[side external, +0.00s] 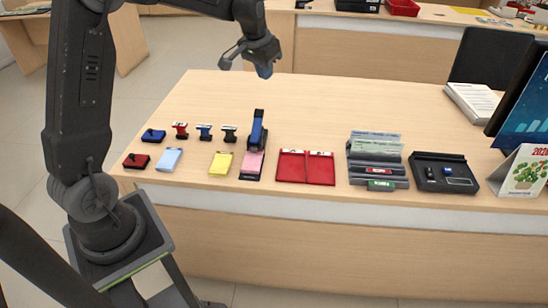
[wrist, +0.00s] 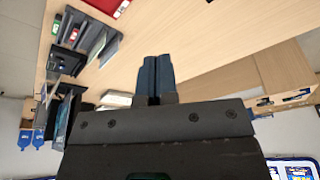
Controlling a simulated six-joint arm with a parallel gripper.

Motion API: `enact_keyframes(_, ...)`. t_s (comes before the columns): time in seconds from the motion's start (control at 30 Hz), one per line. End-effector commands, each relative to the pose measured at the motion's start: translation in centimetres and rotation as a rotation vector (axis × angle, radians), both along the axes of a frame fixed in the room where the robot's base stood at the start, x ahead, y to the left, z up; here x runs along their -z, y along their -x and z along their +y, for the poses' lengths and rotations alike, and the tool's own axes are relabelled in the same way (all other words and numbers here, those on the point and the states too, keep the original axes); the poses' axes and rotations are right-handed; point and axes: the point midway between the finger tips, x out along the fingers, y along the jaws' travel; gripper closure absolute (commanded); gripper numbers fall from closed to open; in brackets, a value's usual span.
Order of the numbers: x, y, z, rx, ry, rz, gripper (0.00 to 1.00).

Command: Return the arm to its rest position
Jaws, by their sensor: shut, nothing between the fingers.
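My gripper (side external: 265,70) is in the upper middle of the side external view, above the back edge of the teller counter (side external: 310,110). It is raised clear of the counter and touches nothing there. In the wrist view my gripper (wrist: 154,62) shows with its two dark blue fingers side by side, closed together and empty. My arm reaches in from the left at the top of the side external view.
On the counter lie stamps (side external: 204,132), ink pads (side external: 136,161), a yellow pad (side external: 221,163), a blue-handled stapler-like device (side external: 257,135), a red tray (side external: 305,180), a slip holder (side external: 376,176) and a black tray (side external: 440,186). A calendar (side external: 525,172) and monitor stand at right. The counter's back middle is clear.

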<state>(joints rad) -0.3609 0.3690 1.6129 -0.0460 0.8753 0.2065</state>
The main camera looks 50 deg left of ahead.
Motion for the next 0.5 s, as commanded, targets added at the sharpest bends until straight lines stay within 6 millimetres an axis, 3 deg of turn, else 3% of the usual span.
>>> enact_keyframes(0.03, -1.9, 1.6, -2.0, 0.018, -0.007, -0.019, 1.0)
enact_keyframes(0.2, -5.6, 7.4, -7.3, 0.058, -0.013, -0.064, 1.0)
enact_keyframes(0.33, -7.2, 12.3, -10.8, 0.089, -0.016, -0.098, 1.0)
enact_keyframes(0.5, -7.5, 19.1, -14.3, 0.131, -0.015, -0.145, 1.0)
